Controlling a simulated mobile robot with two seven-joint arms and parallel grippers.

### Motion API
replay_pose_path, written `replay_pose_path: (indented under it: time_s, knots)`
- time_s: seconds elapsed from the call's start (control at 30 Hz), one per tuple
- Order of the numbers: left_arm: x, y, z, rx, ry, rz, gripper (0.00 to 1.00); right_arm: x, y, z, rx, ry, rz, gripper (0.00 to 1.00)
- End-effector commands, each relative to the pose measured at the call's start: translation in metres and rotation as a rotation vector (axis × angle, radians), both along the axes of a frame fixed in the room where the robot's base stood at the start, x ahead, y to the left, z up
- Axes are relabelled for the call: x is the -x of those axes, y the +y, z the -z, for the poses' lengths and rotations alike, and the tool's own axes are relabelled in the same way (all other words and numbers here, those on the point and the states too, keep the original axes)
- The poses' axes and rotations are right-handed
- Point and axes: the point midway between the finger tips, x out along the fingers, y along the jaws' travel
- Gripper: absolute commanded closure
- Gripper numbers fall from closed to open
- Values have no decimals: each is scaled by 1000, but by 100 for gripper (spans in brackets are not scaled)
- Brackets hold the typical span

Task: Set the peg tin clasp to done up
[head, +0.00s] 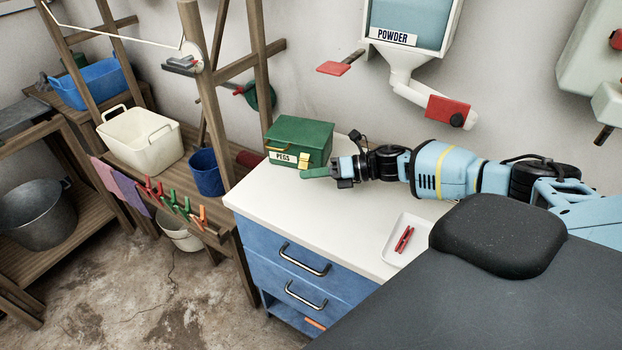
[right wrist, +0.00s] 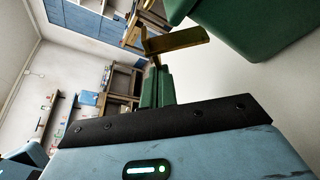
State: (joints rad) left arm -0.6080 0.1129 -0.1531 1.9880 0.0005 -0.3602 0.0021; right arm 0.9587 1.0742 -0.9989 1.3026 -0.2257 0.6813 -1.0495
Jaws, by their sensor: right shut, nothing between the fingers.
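The peg tin (head: 310,137) is a green box with a "PEGS" label, standing on the white counter with its lid down. Its brass clasp (head: 304,160) is on the front face, near the right corner. In the right wrist view the clasp (right wrist: 182,39) is a brass plate that seems to stand out from the green tin (right wrist: 250,28); I cannot tell if it is fastened. My right gripper (head: 308,173) has its green fingers shut and empty, just in front of and below the clasp. The fingers (right wrist: 158,85) show close to it in the wrist view; contact is unclear. My left gripper is out of view.
The white counter top (head: 345,215) is clear in front of the tin. A white dish (head: 392,252) with a red peg lies at its right. A powder dispenser (head: 410,50) hangs on the wall behind. A wooden rack (head: 205,95) stands left of the counter.

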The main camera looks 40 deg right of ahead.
Motion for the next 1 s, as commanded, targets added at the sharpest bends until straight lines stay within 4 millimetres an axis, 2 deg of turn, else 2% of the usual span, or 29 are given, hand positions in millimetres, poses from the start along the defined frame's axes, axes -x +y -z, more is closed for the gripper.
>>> replay_pose_path:
  time_s: [0.63,1.0]
  knots:
    - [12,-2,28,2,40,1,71,-10,-14,-27,-479,339,1,100]
    - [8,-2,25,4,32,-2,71,-10,-15,-30,-468,331,1,100]
